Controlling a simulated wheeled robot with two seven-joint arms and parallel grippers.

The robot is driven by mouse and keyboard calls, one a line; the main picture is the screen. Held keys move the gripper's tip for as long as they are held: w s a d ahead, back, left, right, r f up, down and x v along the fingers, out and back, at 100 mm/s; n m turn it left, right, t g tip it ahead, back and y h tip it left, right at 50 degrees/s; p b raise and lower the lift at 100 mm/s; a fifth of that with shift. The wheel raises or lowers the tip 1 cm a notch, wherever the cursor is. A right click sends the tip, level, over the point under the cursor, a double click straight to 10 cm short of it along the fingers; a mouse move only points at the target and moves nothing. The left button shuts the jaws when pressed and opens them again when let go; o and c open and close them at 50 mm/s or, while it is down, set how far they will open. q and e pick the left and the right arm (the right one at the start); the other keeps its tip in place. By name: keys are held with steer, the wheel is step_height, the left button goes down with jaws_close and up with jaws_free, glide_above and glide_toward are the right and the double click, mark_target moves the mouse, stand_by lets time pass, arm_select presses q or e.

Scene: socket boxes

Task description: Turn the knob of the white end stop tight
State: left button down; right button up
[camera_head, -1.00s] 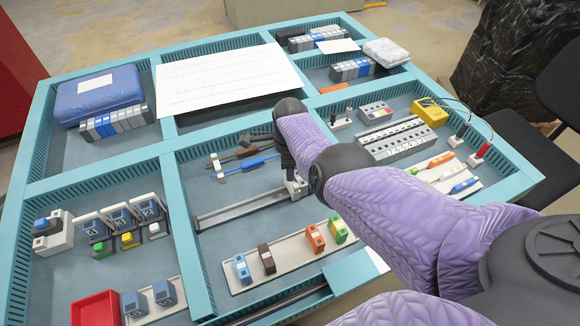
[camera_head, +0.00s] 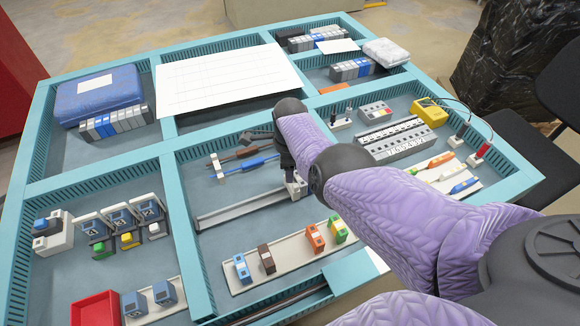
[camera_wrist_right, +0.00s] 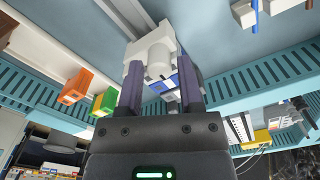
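The white end stop (camera_wrist_right: 140,47) sits at the right end of the metal rail (camera_head: 240,207). In the head view the end stop (camera_head: 299,190) is partly covered by my gripper. Its round white knob (camera_wrist_right: 158,62) points toward the right wrist camera. My right gripper (camera_wrist_right: 161,72) has its two dark fingers on either side of the knob, with a blue patch showing beside it. I cannot tell whether the fingers touch the knob. In the head view my right gripper (camera_head: 288,167) reaches down over the rail's end. My left gripper is out of view.
Two screwdrivers (camera_head: 247,164) lie on a rack behind the rail. A strip (camera_head: 290,258) with blue, brown, orange and green terminal blocks lies in front. Teal dividers (camera_head: 180,225) border the compartment. A red bin (camera_head: 96,309) stands front left.

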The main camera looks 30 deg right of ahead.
step_height(320, 180, up, 10)
steer(key=p, duration=0.7)
steer(key=shift+f, duration=0.1)
